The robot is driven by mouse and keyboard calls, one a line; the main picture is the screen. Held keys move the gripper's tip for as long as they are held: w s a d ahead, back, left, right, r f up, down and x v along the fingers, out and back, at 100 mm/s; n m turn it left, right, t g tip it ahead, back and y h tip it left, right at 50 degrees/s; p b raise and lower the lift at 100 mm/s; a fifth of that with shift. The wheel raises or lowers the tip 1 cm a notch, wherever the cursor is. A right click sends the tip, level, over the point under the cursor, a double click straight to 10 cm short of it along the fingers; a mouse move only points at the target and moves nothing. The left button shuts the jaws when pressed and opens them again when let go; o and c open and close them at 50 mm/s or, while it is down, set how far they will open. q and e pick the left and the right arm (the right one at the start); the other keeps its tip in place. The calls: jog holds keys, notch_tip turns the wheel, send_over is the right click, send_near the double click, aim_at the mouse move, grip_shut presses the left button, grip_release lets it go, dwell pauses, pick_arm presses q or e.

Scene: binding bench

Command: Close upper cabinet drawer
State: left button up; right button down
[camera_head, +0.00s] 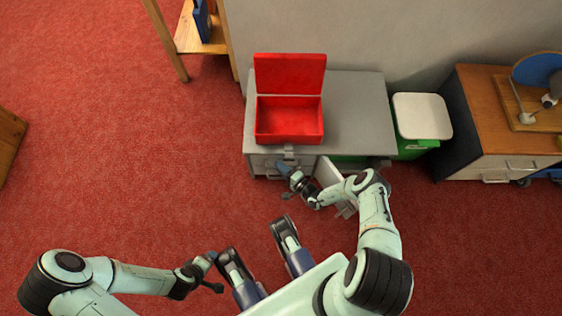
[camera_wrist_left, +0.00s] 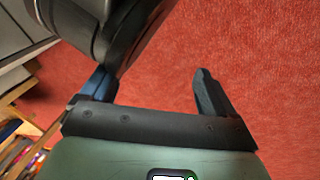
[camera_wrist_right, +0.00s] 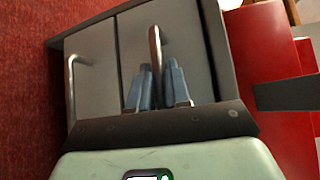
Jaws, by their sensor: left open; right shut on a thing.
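The grey cabinet (camera_head: 357,104) stands against the wall. In the right wrist view its upper drawer (camera_wrist_right: 185,45) is the panel nearest the cabinet top, with a curved metal handle (camera_wrist_right: 155,45). The panel looks about flush with the lower drawer (camera_wrist_right: 92,85) beside it; a small gap cannot be ruled out. My right gripper (camera_wrist_right: 159,78) is at the cabinet front, its blue fingers shut on the upper drawer's handle. It also shows in the head view (camera_head: 284,169). My left gripper (camera_wrist_left: 152,82) is open and empty above the red floor, away from the cabinet.
An open red box (camera_head: 290,120) stands on the cabinet top. A cabinet door (camera_head: 330,174) stands open right of the drawers, close to my right arm. A white-lidded green bin (camera_head: 422,116) and a wooden-topped cabinet (camera_head: 490,115) are further right.

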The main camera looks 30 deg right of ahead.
jog(key=c, duration=1.2)
grip_release()
jog(key=shift+w+d, duration=0.2)
jog(key=shift+d, duration=0.05)
pick_arm(q)
notch_tip(320, 180, up, 6)
jog(key=d+p, duration=0.2)
jog(key=p, duration=0.2)
jog(key=shift+w+d+f+h, duration=0.15)
jog(key=shift+w+f+h, duration=0.05)
jog(key=shift+h, duration=0.1)
pick_arm(e)
jog(key=v, duration=1.3)
jog(key=shift+s, duration=0.25)
jog(key=shift+r, duration=0.1)
